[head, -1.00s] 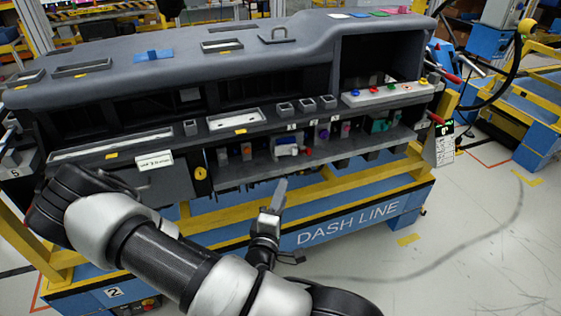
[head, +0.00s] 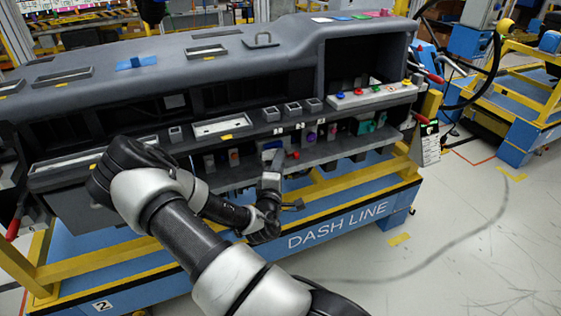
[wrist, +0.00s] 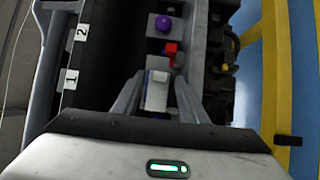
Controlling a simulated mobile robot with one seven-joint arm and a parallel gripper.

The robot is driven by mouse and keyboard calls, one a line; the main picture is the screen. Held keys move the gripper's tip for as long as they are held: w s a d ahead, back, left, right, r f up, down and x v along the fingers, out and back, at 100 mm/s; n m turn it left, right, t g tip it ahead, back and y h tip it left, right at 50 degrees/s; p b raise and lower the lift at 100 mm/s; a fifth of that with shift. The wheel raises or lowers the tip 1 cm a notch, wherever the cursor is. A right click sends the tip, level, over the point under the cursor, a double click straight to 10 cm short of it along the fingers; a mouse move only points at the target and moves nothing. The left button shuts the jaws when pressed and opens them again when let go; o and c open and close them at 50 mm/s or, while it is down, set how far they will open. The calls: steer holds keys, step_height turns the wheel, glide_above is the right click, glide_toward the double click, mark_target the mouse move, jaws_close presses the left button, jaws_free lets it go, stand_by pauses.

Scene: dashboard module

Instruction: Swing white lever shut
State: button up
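The white lever (wrist: 157,92) shows in the wrist view as a small pale block with a grey top end. It lies between the two fingers of my gripper (wrist: 158,82). The fingers are apart, with the left one close beside the lever and a gap on the right; contact cannot be told. In the head view my gripper (head: 271,168) is at the lower shelf of the dashboard module (head: 240,55), and it hides most of the lever there. A red part (wrist: 171,49) sits just beyond the lever.
A purple knob (wrist: 163,24) is past the red part; it also shows in the head view (head: 311,136). Labels 1 (wrist: 70,79) and 2 (wrist: 82,33) mark the panel edge. A yellow rail (head: 330,187) runs below the shelf. Open floor (head: 460,240) lies to the right.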

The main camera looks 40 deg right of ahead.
steer(key=shift+w+d, duration=0.4)
steer(key=shift+d, duration=0.05)
steer(key=c, duration=0.8)
steer(key=shift+w+d+f+n+t+y+b, duration=0.1)
steer(key=shift+d+n+t+y+b, duration=0.3)
steer(key=shift+n+t+y, duration=0.35)
steer(key=shift+w+d+n+t+y, duration=0.1)
steer(key=shift+w+n+t+y, duration=0.1)
steer(key=shift+n+t+y, duration=0.35)
steer(key=o, duration=0.8)
